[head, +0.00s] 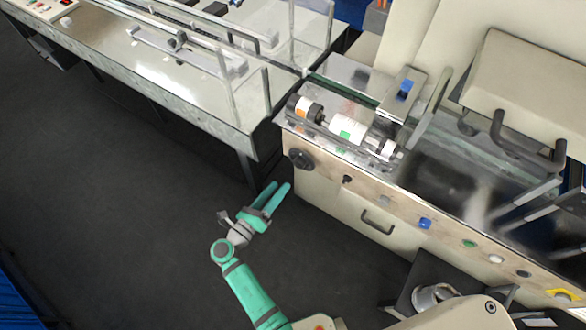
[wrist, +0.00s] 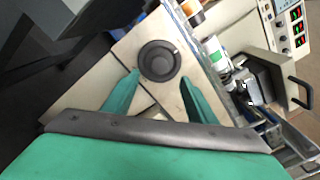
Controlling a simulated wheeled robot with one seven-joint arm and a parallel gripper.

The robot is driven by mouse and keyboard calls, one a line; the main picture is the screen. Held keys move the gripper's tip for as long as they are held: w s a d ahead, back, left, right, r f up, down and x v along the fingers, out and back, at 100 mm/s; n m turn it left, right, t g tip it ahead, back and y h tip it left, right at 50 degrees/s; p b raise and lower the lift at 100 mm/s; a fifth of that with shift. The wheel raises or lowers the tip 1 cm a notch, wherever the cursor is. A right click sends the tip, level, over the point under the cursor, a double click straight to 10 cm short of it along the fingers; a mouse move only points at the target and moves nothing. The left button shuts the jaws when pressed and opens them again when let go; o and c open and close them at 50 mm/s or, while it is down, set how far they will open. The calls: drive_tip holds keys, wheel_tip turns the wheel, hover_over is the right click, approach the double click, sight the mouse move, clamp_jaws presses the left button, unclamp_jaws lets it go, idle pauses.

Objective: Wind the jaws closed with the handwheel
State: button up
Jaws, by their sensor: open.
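The handwheel (head: 301,159) is a dark round knob on the beige front panel of the machine, at the panel's left end. In the wrist view the handwheel (wrist: 159,61) shows face-on, a black disc with a raised rim and a round centre. My gripper (head: 280,188) has green fingers and is open, in front of the panel and below left of the handwheel in the head view. In the wrist view the fingertips of my gripper (wrist: 159,76) lie to either side of the handwheel's lower part, with nothing held. I cannot tell whether they touch it. The jaws are not clearly identifiable.
Rolls with orange and green labels (head: 347,129) lie on the machine top above the panel. A small dark knob (head: 347,179), a drawer handle (head: 376,222) and a blue button (head: 425,223) sit right of the handwheel. A conveyor table (head: 190,92) stands left. The floor is clear.

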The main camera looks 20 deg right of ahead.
sight(297, 165)
drive_tip(key=x, duration=0.9)
drive_tip(key=shift+w+d, duration=0.25)
drive_tip(key=shift+d, duration=0.05)
drive_tip(key=c, duration=1.1)
drive_tip(key=shift+o, duration=0.2)
